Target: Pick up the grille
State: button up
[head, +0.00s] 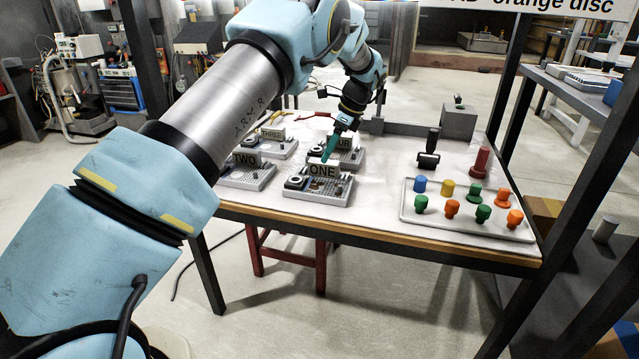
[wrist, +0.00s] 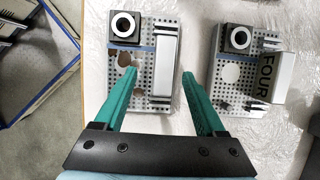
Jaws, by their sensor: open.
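No thing is labelled grille; the best match is the grey perforated plates, and I cannot tell which one is meant. Plate ONE (head: 318,198) lies near the table's front edge and carries a dark block with a white ring and a name board. In the wrist view a perforated plate (wrist: 116,75), which appears to be ONE, lies below my fingers. A pale upright board (wrist: 166,60) on it shows between the fingertips. My gripper (head: 330,148), with teal fingers also in the wrist view (wrist: 158,73), is open and empty. Plate FOUR (wrist: 229,97) lies to the right.
Plates TWO (head: 245,180) and THREE (head: 275,150) lie to the left on the table. A white tray (head: 450,228) of coloured pegs stands right, with a dark-handled tool (head: 429,155) and a red peg (head: 480,163) behind. A grey block (head: 459,122) stands at the back.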

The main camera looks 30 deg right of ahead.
aim_at(320, 179)
jog(key=x, duration=0.5)
jog(key=shift+w+d+f, duration=0.1)
jog(key=shift+w+f, duration=0.15)
jog(key=shift+f, duration=0.05)
jog(key=shift+f+p, duration=0.25)
jog(key=shift+p, duration=0.1)
dwell(0.3)
grip_shut()
dwell(0.6)
jog(key=shift+r, duration=0.1)
dwell(0.7)
